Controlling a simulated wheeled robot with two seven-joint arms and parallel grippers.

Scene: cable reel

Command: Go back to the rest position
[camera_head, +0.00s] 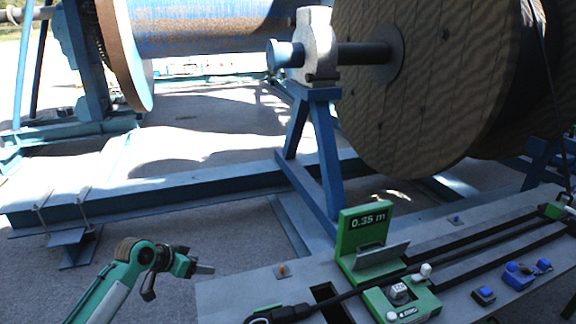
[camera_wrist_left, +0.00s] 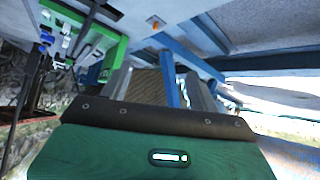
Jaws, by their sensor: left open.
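My left gripper (camera_head: 207,270) is at the lower left in the head view, at the end of my green and grey arm. It is held in free air left of the grey bench (camera_head: 240,298) and touches nothing I can see. In the left wrist view, the two grey fingers of my left gripper (camera_wrist_left: 160,90) stand apart with nothing held between them. My right gripper is not in view.
The bench carries a green "0.35 m" display (camera_head: 362,229), a green clamp unit (camera_head: 402,300), a black cable (camera_head: 440,262) and blue fittings (camera_head: 518,276). A large wooden reel (camera_head: 405,110) stands on a blue frame (camera_head: 325,150) behind. Floor around my left gripper is clear.

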